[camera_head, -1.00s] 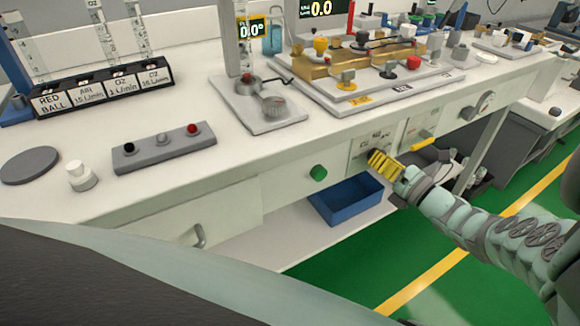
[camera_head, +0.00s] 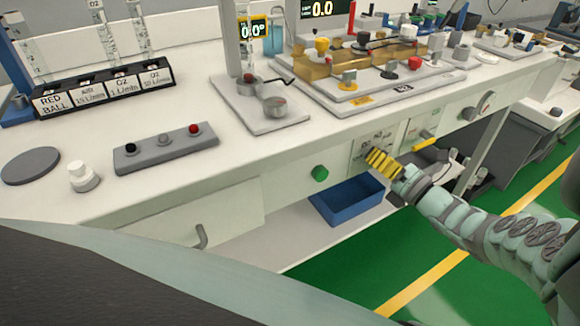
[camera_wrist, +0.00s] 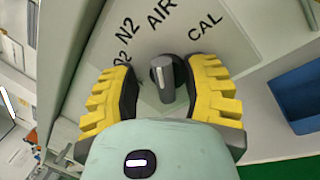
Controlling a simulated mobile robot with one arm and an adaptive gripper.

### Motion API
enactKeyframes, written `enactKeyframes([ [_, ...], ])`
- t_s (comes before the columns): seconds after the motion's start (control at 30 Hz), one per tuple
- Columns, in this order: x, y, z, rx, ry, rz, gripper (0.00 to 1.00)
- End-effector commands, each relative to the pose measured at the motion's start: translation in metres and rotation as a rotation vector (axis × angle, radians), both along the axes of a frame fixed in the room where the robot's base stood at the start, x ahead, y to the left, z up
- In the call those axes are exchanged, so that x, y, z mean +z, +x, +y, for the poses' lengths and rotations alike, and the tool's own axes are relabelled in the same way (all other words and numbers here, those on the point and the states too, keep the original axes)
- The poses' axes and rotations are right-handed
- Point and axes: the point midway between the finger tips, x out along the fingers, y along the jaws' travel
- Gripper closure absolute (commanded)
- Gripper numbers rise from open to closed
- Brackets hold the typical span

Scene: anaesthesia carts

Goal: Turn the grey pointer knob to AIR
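The grey pointer knob (camera_wrist: 167,79) stands out from a pale panel (camera_wrist: 240,60) in the wrist view. Dark labels O2, N2, AIR (camera_wrist: 161,13) and CAL (camera_wrist: 206,33) are printed in an arc around it. My gripper (camera_wrist: 162,72) has yellow ribbed fingers, one on each side of the knob, with visible gaps between them and it. The knob's pointing direction is hard to tell. In the head view my gripper (camera_head: 374,159) is at the bench's front panel and covers the knob.
A green knob (camera_head: 320,172) is left of my gripper on the bench front. A blue bin (camera_head: 350,203) sits below on a shelf. Green floor is open in front.

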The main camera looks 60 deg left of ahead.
Motion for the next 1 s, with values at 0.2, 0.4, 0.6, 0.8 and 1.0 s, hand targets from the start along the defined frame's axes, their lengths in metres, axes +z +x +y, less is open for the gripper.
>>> enactKeyframes([
  [0.2, -0.002, 0.001, -0.001, -0.004, -0.006, 0.000, 0.54],
  [0.4, -0.004, 0.004, -0.010, -0.009, -0.009, 0.000, 0.54],
  [0.6, -0.010, 0.007, -0.043, -0.012, -0.013, 0.004, 0.54],
  [0.8, -0.015, 0.009, -0.085, -0.009, -0.011, 0.002, 0.54],
  [1.0, -0.017, 0.010, -0.111, -0.006, -0.009, 0.000, 0.54],
])
